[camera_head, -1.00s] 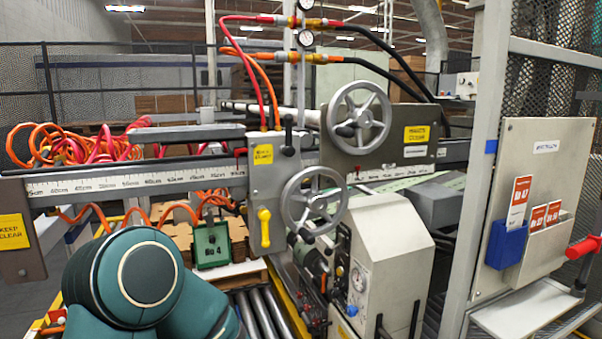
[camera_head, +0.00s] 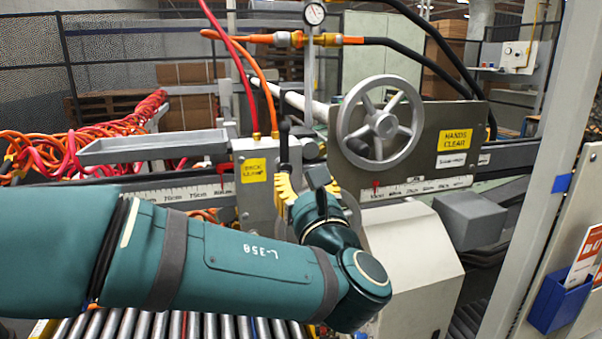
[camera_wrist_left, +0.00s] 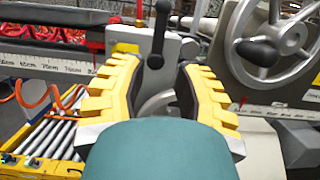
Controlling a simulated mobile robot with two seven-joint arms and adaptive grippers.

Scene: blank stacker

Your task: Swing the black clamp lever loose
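The black clamp lever (camera_head: 284,145) stands upright at the top of the grey carriage block (camera_head: 253,205) with the yellow label. In the left wrist view the lever (camera_wrist_left: 160,32) rises above a round black knob, in line with the gap between my fingers. My left gripper (camera_head: 304,187) has yellow-padded fingers and is just below and in front of the lever. In the left wrist view the gripper (camera_wrist_left: 157,66) is open and its gap looks empty. Contact with the lever does not show. My left arm hides the lower carriage. My right gripper is not in view.
A spoked grey handwheel (camera_head: 381,122) is close to the right of the lever. A ruled rail (camera_head: 185,195) crosses behind my arm. A red hose (camera_head: 234,60) and orange hoses hang above the carriage. A grey tray (camera_head: 150,146) is at left. Rollers (camera_head: 180,326) lie below.

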